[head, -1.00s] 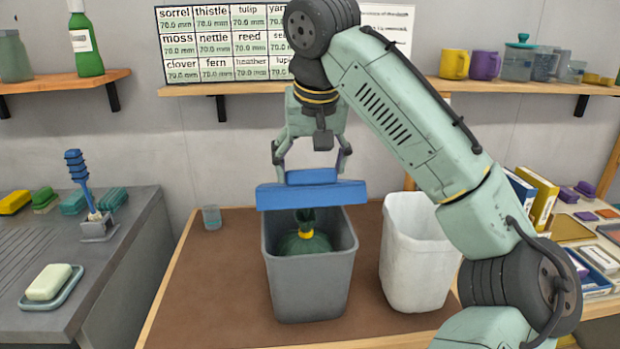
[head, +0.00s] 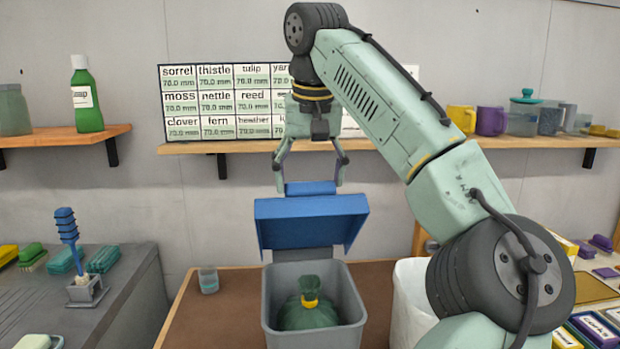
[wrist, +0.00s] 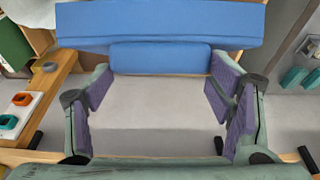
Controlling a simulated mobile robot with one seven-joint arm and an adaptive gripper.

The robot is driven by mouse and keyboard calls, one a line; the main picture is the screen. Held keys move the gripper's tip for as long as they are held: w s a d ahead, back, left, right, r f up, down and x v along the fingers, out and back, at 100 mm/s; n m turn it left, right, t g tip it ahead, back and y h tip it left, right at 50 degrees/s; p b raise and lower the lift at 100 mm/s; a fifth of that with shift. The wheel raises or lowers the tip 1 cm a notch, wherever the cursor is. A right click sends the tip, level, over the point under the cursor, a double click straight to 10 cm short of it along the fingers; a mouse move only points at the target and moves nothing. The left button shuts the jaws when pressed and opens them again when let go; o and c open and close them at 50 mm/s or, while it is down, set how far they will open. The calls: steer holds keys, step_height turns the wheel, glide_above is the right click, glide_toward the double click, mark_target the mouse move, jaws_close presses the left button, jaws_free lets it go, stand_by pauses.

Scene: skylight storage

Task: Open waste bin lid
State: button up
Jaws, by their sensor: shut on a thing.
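The grey waste bin (head: 313,334) stands on the brown table top with its mouth open. A green bag with a yellow tie (head: 311,312) shows inside it. The blue lid (head: 311,222) is raised and tilted up above the bin's back rim, its broad face towards me. Whether it touches the rim is hard to tell. My gripper (head: 310,180) is at the lid's upper edge, shut on its blue handle block (head: 310,188). In the wrist view the lid (wrist: 160,22) and handle (wrist: 160,57) lie at the top, between my gripper's purple-padded fingers (wrist: 160,88).
A white bin (head: 408,300) stands just right, partly behind my arm. A small cup (head: 208,280) is at the table's left. A wall shelf (head: 230,147) with mugs and jars runs behind my gripper. A grey counter (head: 110,295) with brushes is at left.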

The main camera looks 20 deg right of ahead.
steer(key=shift+f, duration=0.1)
steer(key=o, duration=1.7)
steer(key=shift+f, duration=0.1)
